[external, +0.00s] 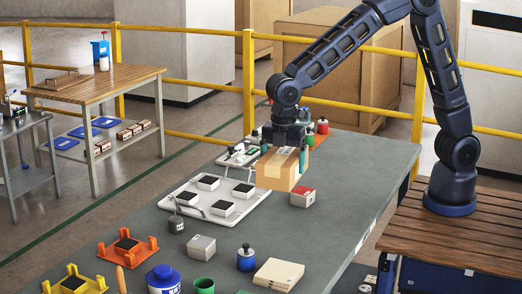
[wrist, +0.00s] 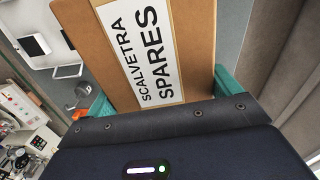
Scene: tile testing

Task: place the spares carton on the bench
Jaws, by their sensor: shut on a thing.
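The spares carton (external: 276,170) is a brown cardboard box, held upright in my gripper (external: 283,157) over the grey bench (external: 335,222). I cannot tell from the external view whether its underside touches the bench top. In the wrist view the carton (wrist: 88,32) fills the upper middle, with a white label reading "SCALVETRA SPARES". The teal fingers of my gripper (wrist: 162,95) show at either side of it, shut on it. The carton hides part of the bench behind it.
A small grey box with a red top (external: 302,196) stands close to the carton's right. A white tray (external: 216,198) with dark-topped tiles lies to the left. Several jars, blocks and fixtures crowd the near bench; its right side is clear. A wooden-topped table (external: 110,82) stands far left.

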